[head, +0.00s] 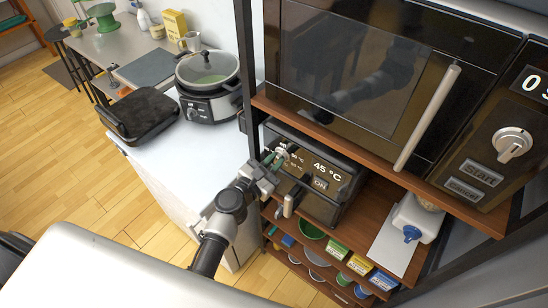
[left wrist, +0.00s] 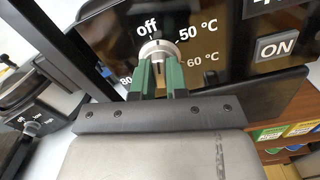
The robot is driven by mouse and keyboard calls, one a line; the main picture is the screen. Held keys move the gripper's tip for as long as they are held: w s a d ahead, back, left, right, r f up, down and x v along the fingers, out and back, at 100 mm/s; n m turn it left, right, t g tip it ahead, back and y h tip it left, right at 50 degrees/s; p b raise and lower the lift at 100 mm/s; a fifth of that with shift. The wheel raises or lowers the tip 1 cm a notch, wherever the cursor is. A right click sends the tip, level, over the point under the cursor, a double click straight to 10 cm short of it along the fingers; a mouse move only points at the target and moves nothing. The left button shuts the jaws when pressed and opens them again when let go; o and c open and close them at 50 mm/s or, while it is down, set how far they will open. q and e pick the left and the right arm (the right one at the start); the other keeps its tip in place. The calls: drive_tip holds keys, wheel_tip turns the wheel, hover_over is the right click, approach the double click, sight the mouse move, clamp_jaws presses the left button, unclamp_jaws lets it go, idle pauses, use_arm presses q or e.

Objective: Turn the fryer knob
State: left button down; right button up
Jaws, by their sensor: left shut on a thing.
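The black fryer (head: 340,178) sits on a wooden shelf under the microwave, with a "45 °C" display and an ON button (left wrist: 277,46) on its front panel. Its round silver knob (left wrist: 158,49) shows in the left wrist view, ringed by "off", "50 °C", "60 °C" and "80" marks. My left gripper (head: 274,160) is at the panel. Its green fingers (left wrist: 161,72) are shut on the knob, one on each side, covering its lower part. In the head view the knob is small and partly hidden by the gripper. My right gripper is not in view.
The microwave (head: 350,60) is directly above the fryer. Several small boxes and bowls fill the shelf below. A slow cooker (head: 208,85) and black grill (head: 140,115) stand on the white counter (head: 205,150) at left.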

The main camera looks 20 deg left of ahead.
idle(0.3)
use_arm(q)
drive_tip(key=n+p, duration=0.1)
drive_tip(key=n, duration=0.2)
drive_tip(key=shift+r+p, duration=0.2)
drive_tip(key=shift+p, duration=0.1)
drive_tip(key=c, duration=1.4)
unclamp_jaws()
drive_tip(key=shift+f+b, duration=0.25)
drive_tip(key=shift+b, duration=0.05)
drive_tip(key=o, duration=0.3)
drive_tip(key=shift+s, duration=0.1)
drive_tip(key=shift+v, duration=0.9)
